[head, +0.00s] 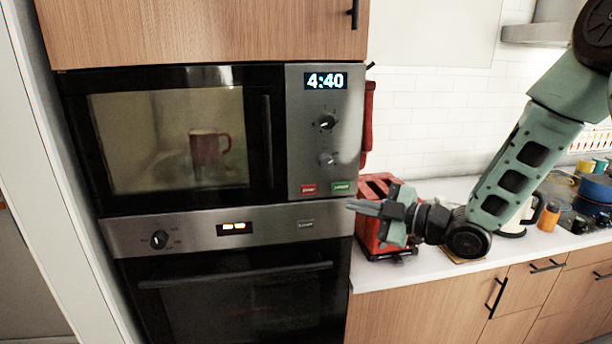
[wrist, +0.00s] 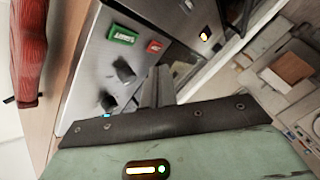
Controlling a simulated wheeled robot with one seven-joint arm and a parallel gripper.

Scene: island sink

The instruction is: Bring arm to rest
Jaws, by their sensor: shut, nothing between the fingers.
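My gripper (head: 362,206) is shut and empty. In the head view it points left, in front of the lower right part of the microwave, just below its red and green buttons. My green arm reaches in from the upper right. In the wrist view the shut fingers (wrist: 158,88) show in front of the microwave's control panel (wrist: 110,70). I cannot tell whether the fingertips touch the panel.
The microwave (head: 75,130) has its door closed, with a red mug (head: 208,150) visible inside. A closed oven (head: 240,300) is below. A red toaster (head: 370,238) stands on the white counter (head: 420,275) behind my gripper. An orange bottle (head: 548,216) and pots (head: 592,195) are at right.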

